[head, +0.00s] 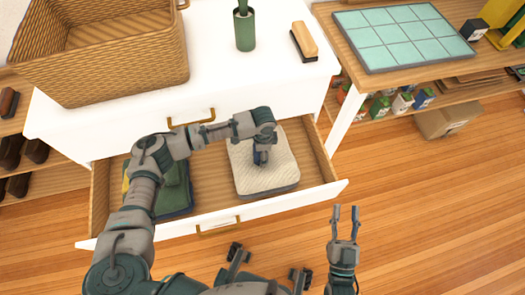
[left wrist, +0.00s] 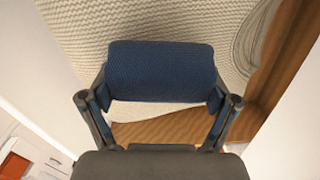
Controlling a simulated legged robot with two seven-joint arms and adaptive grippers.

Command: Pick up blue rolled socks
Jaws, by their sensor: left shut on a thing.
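The blue rolled socks (left wrist: 160,70) show in the left wrist view as a dark blue knitted roll between both fingers. My left gripper (head: 260,158) is shut on the roll's two ends, over the cream folded textile in the open drawer. In the head view my left arm and gripper mostly hide the socks. I cannot tell whether the socks touch the textile beneath. My right gripper (head: 345,210) is open and empty, in front of the drawer's right part.
The open drawer (head: 280,203) holds the cream textile (head: 272,178) and dark green folded clothes (head: 176,195) at left. A wicker basket (head: 105,65), green pot (head: 244,32) and brush (head: 304,42) stand on the white top. A table with a tiled panel (head: 405,35) is at right.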

